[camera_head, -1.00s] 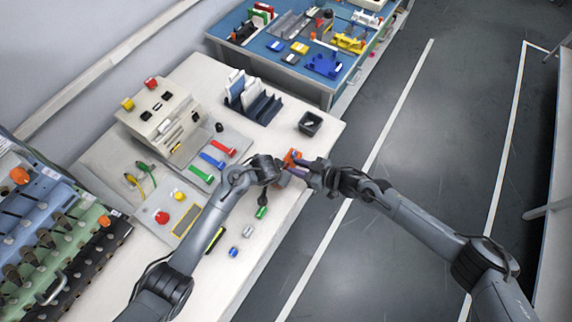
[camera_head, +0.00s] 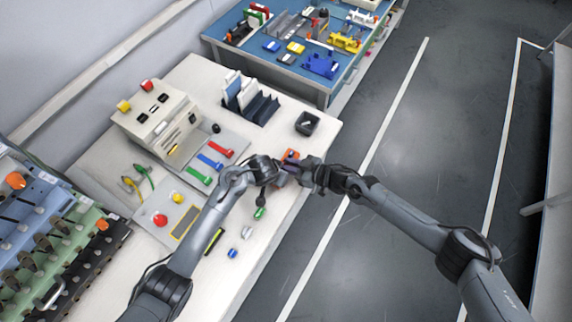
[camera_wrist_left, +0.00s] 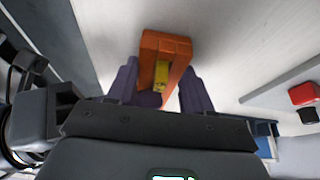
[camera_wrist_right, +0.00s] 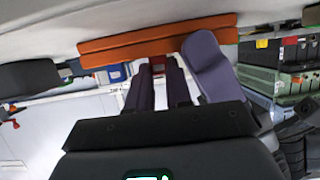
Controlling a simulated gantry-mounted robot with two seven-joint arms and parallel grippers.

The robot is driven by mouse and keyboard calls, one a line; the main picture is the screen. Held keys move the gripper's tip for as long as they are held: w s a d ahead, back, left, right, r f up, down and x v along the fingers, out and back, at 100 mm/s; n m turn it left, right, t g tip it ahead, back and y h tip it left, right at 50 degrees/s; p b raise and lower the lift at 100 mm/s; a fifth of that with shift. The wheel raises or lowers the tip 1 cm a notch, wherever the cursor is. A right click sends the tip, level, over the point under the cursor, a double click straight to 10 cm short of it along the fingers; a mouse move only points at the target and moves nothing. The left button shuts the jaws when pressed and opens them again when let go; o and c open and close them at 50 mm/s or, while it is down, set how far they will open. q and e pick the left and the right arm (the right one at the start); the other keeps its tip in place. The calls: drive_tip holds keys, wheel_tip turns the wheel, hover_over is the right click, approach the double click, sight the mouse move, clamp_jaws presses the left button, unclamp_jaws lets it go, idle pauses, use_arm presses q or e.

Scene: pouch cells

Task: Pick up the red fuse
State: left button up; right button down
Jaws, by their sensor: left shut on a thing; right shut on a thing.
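An orange block-like holder (camera_head: 291,155) is over the table's right edge, between my two grippers. In the left wrist view the holder (camera_wrist_left: 150,46) is a long frame with a yellow insert (camera_wrist_left: 161,75). My left gripper (camera_wrist_left: 155,92) is shut on it with purple fingers on both sides. My right gripper (camera_head: 300,170) comes in from the right, close against the holder. In the right wrist view its fingers (camera_wrist_right: 159,84) are close together on a small red piece, apparently the red fuse (camera_wrist_right: 158,62), at the orange holder. Most of the fuse is hidden by the fingers.
The white table (camera_head: 285,218) holds a beige switch box (camera_head: 158,118), red, blue and green handled parts and a small black bin (camera_head: 307,123). Small green, white and blue pieces lie near its front edge. A blue bench (camera_head: 270,72) stands behind; open floor lies right.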

drive_tip(key=shift+r, duration=0.1)
wheel_tip(320, 180, up, 28)
idle(0.4)
use_arm(q)
drive_tip(key=o, duration=1.1)
drive_tip(key=shift+o, duration=0.2)
drive_tip(key=shift+r, duration=0.1)
